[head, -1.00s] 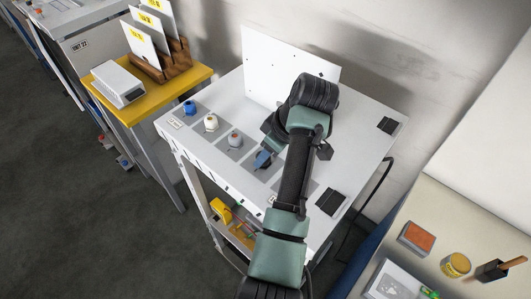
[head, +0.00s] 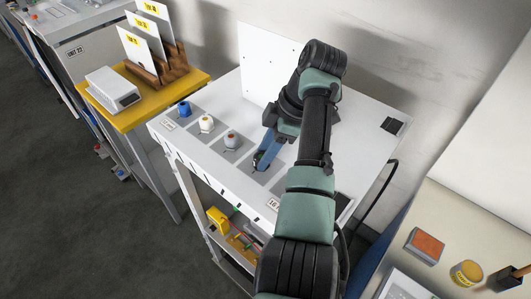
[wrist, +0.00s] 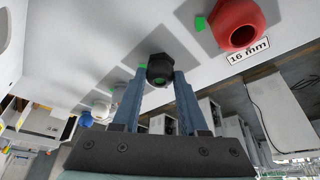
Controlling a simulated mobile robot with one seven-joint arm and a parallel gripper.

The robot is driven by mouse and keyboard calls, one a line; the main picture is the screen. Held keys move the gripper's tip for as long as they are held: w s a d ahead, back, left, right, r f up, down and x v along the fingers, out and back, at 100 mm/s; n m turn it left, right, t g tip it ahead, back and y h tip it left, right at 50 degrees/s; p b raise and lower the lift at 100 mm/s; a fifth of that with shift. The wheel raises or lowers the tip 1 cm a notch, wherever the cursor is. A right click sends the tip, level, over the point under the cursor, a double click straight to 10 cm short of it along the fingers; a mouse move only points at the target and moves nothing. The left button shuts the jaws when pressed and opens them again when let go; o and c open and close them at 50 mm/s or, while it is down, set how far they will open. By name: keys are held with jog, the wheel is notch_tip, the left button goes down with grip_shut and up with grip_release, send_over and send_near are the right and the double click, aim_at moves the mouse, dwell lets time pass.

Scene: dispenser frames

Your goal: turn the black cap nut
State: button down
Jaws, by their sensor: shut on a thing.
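The black cap nut (wrist: 160,68) sits on the white panel between my fingertips in the wrist view. My gripper (wrist: 160,80) is shut on it, with one blue-grey finger on each side. In the head view my gripper (head: 264,157) reaches down to the table's front row, and the nut there is mostly hidden by the fingers. A larger red cap nut (wrist: 240,24) stands beside it, by a "16 mm" label; my arm covers it in the head view.
A blue nut (head: 184,109), a white nut (head: 206,124) and a grey one with a reddish top (head: 231,139) stand in the same row. An upright white board (head: 268,62) rises behind. A yellow side table (head: 150,112) is at the left.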

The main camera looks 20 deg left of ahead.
dwell(0.4)
jog(key=shift+c, duration=2.2)
grip_release()
jog(key=shift+a, duration=0.1)
jog(key=p+v, duration=0.3)
jog(key=v, duration=1)
